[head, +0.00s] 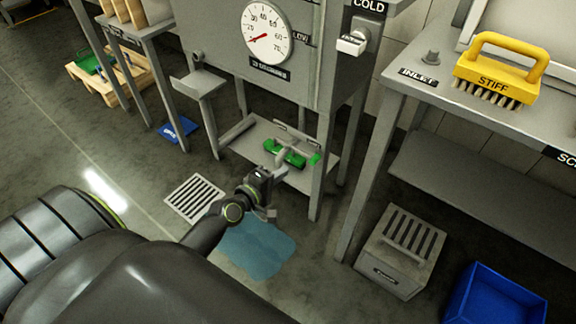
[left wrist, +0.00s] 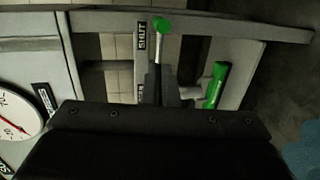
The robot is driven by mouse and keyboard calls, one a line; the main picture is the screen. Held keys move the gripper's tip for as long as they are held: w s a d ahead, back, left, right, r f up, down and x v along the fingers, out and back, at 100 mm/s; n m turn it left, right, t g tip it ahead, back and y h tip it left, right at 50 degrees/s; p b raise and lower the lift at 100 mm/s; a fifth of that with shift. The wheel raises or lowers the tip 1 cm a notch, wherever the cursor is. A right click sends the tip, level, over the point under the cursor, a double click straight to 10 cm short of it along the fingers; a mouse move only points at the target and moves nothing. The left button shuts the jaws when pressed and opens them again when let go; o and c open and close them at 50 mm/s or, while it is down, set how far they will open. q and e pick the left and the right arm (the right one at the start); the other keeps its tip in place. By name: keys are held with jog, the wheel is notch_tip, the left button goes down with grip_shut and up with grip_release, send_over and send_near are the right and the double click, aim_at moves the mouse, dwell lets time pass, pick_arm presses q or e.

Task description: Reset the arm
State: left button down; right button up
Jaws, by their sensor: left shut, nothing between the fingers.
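My left arm reaches in from the left in the head view. Its gripper (head: 264,178) is over the floor in front of the low shelf (head: 258,137) under the grey cabinet. The gripper is shut and empty; its narrow fingers also show in the left wrist view (left wrist: 157,82). Green-handled fittings (head: 290,156) are on or above the low shelf, just beyond the gripper. In the left wrist view a green knob (left wrist: 162,25) and a green handle (left wrist: 217,84) show beyond and beside the fingers. I cannot tell whether the gripper touches them. My right gripper is not in view.
The cabinet carries a round gauge (head: 267,33). A blue puddle (head: 255,246) and a floor drain (head: 194,198) lie near my arm. A grey slotted box (head: 400,250) and a blue bin (head: 495,298) stand at right. A yellow brush (head: 500,68) is on the right bench.

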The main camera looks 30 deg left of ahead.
pick_arm(q)
jog(key=v, duration=0.5)
jog(key=shift+s+d, duration=0.15)
jog(key=shift+r, duration=0.1)
